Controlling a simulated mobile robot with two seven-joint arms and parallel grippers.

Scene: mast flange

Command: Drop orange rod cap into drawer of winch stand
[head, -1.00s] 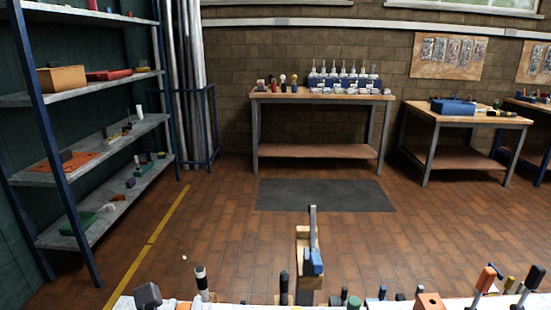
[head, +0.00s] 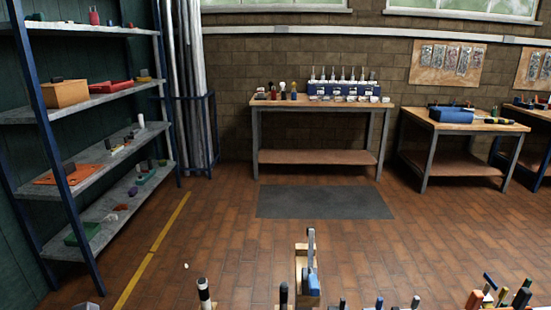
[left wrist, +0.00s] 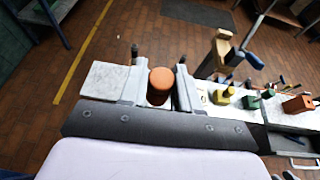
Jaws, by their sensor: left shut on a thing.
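In the left wrist view my left gripper (left wrist: 160,76) is shut on the orange rod cap (left wrist: 161,84), which sits between the two pale fingers. The cap is above or just over the light worktop (left wrist: 104,82); I cannot tell whether it touches. At the lower right of that view is a dark recess with a grey handle, which looks like a drawer (left wrist: 301,163), partly cut off by the frame edge. Neither gripper shows in the head view. My right gripper is not in view.
A wooden clamp-like piece with a blue part (head: 311,270) stands up at the worktop's far edge. Several tools and an orange block (left wrist: 298,104) line the worktop. A shelf rack (head: 92,173) stands left, and a bench (head: 322,157) stands at the back.

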